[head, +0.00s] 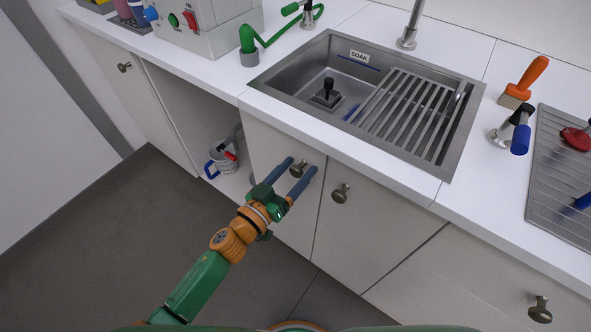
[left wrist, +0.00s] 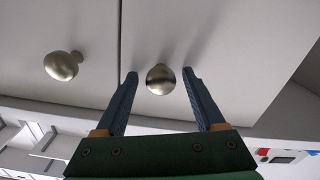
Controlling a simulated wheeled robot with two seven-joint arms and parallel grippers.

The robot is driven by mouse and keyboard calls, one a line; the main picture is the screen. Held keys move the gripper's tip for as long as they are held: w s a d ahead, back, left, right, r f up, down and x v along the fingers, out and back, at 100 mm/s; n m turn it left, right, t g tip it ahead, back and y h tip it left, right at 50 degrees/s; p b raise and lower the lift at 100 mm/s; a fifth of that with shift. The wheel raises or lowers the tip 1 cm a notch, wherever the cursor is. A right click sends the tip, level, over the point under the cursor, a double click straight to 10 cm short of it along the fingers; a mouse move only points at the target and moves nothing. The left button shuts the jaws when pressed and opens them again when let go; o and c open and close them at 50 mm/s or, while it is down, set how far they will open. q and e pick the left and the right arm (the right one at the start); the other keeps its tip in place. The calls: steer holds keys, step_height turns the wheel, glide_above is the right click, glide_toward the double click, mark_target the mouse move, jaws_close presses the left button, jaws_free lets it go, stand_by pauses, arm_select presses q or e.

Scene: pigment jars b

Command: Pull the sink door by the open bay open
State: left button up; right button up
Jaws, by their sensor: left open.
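The sink door by the open bay (head: 262,150) is a pale panel under the sink's left part, and it looks shut, flush with its neighbour. Its round brass-coloured knob (head: 298,170) sits near its right edge; it also shows in the left wrist view (left wrist: 160,79). My left gripper (head: 301,164) is open, with its two blue fingers on either side of this knob. In the left wrist view the left gripper (left wrist: 160,75) shows gaps between the knob and both fingers. My right gripper is not in view.
The other sink door's knob (head: 341,193) is close by on the right. The steel sink (head: 330,75) is above. The floor (head: 120,220) in front is clear.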

arm_select(q)
jaws_close()
stand_by(1.3)
